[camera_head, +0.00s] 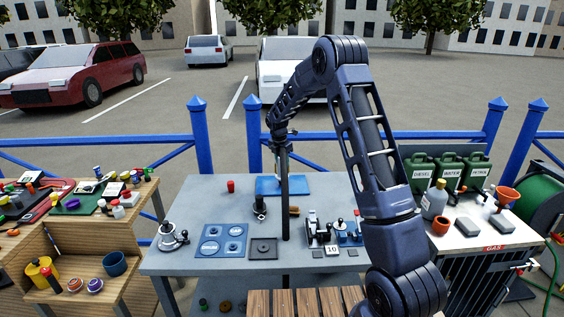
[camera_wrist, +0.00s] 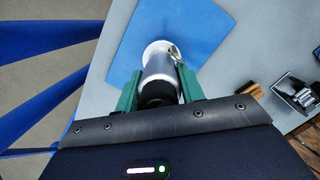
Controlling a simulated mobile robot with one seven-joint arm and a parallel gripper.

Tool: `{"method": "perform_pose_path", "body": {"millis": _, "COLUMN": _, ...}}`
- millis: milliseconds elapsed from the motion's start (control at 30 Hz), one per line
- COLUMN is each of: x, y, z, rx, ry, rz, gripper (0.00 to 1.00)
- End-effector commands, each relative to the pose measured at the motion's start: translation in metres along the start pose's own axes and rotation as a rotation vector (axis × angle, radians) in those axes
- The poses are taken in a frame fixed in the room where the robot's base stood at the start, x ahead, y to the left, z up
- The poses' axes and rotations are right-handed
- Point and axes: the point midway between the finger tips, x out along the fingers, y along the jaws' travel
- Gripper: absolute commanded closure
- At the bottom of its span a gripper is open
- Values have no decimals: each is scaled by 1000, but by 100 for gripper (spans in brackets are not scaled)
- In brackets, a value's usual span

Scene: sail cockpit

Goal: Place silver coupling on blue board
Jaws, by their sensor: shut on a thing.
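The blue board (camera_head: 268,187) lies flat on the grey table, toward its back edge. In the wrist view the blue board (camera_wrist: 128,62) spreads under and beyond the fingers. The silver coupling (camera_wrist: 158,68) is a bright metal cylinder with a dark near end. My gripper (camera_wrist: 157,76) is shut on it, with a green finger on each side. A white round patch shows around its far end; I cannot tell whether the coupling touches the board. In the head view my gripper (camera_head: 277,160) points down over the board, partly behind a dark upright post.
The dark post (camera_head: 285,210) rises in front of the board. A red item (camera_head: 230,186) stands left of the board; a brown brush (camera_wrist: 245,92) lies to its right in the wrist view. A blue panel (camera_head: 221,241) and a grey plate (camera_head: 263,249) lie toward the front.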

Motion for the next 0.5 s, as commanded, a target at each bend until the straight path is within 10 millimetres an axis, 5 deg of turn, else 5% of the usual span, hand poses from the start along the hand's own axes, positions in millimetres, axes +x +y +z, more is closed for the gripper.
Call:
{"method": "perform_pose_path", "body": {"millis": 133, "x": 3, "y": 0, "z": 0, "rx": 0, "ry": 0, "rz": 0, "gripper": 100}}
{"method": "perform_pose_path", "body": {"millis": 167, "x": 3, "y": 0, "z": -1, "rx": 0, "ry": 1, "rz": 0, "gripper": 56}}
{"method": "perform_pose_path", "body": {"millis": 233, "x": 3, "y": 0, "z": -1, "rx": 0, "ry": 0, "rz": 0, "gripper": 42}}
{"method": "perform_pose_path", "body": {"millis": 500, "x": 2, "y": 0, "z": 0, "rx": 0, "ry": 0, "rz": 0, "gripper": 40}}
